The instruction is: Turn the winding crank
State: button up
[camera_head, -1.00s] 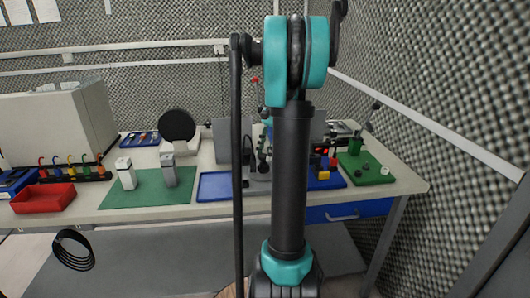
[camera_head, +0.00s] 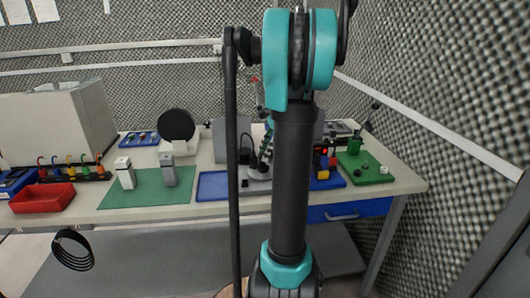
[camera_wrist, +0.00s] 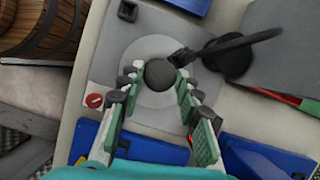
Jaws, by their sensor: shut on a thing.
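The winding device is a grey plate with a pale round disc (camera_wrist: 150,98) in the wrist view. Its black crank has a dark round knob (camera_wrist: 160,73) above the disc. My gripper (camera_wrist: 158,80) has its green-padded fingers on both sides of this knob and is shut on it. In the head view, the device's grey base (camera_head: 258,186) shows on the table just left of my arm. My arm hides much of the device and gripper there.
A blue tray (camera_head: 212,186) lies left of the device, and a green mat (camera_head: 150,190) farther left. A green board (camera_head: 366,168) with small parts lies right. A barrel (camera_wrist: 42,30) appears in the wrist view's upper left.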

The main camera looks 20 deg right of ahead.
jog(key=shift+s+m+t+h, duration=0.15)
jog(key=shift+m+t, duration=0.2)
jog(key=shift+m, duration=0.65)
jog(key=shift+m+t+h, duration=0.15)
jog(key=shift+m+t, duration=0.2)
jog(key=shift+m, duration=0.65)
jog(key=shift+s+a+m+t+h, duration=0.1)
jog(key=shift+m+t+h, duration=0.2)
jog(key=shift+m, duration=0.75)
jog(key=shift+s+a+m+t+h, duration=0.1)
jog(key=shift+m+t+h, duration=0.15)
jog(key=shift+m, duration=0.8)
jog(key=shift+m+t+h, duration=0.45)
jog(key=shift+m+h, duration=0.2)
jog(key=shift+m, duration=1.25)
jog(key=shift+a+m+h, duration=0.15)
jog(key=shift+m+h, duration=0.35)
jog(key=shift+m, duration=1.1)
jog(key=shift+m+h, duration=0.3)
jog(key=shift+m, duration=0.3)
jog(key=o, duration=1.1)
jog(key=shift+o, duration=0.2)
